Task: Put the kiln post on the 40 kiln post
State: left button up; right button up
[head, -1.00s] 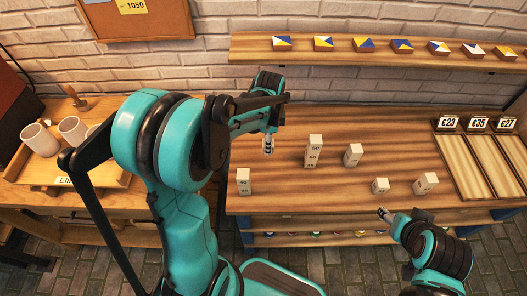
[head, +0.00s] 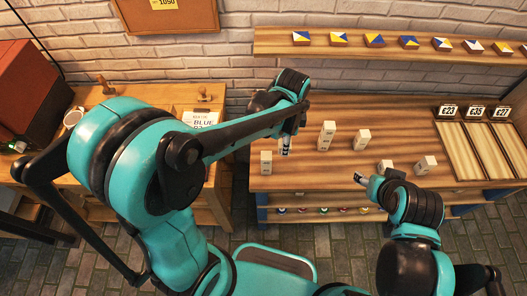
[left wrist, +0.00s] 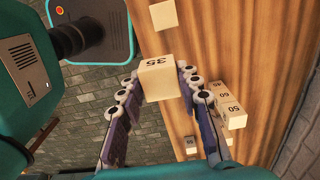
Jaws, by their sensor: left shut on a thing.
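My left gripper (head: 286,150) hangs over the workbench, between the left block and the tall stack. In the left wrist view its fingers (left wrist: 160,82) are shut on a pale kiln post (left wrist: 159,82) marked 35. Pale posts stand on the bench: one at the left (head: 266,163), a tall stack (head: 326,136), one right of it (head: 361,139), and two at the front right (head: 385,166) (head: 426,165). I cannot make out which post is marked 40. My right gripper (head: 361,178) is by the bench's front edge; its jaws are too small to judge.
The wooden workbench (head: 300,175) has bare room around the posts. Price signs (head: 475,112) and slatted trays stand at its right. A shelf (head: 400,60) with painted tiles runs above the back. A side table (head: 120,140) with cups is at the left.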

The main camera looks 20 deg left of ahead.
pick_arm(q)
jog(key=b, duration=0.1)
send_over(266, 156)
notch_tip(266, 156, down, 4)
jog(key=shift+w+r, duration=0.1)
notch_tip(266, 156, down, 3)
jog(key=shift+f+b, duration=0.2)
jog(key=shift+b, duration=0.45)
jog(key=shift+f, duration=0.2)
jog(key=shift+f, duration=0.2)
jog(key=o, duration=1.2)
jog(key=shift+r, duration=0.15)
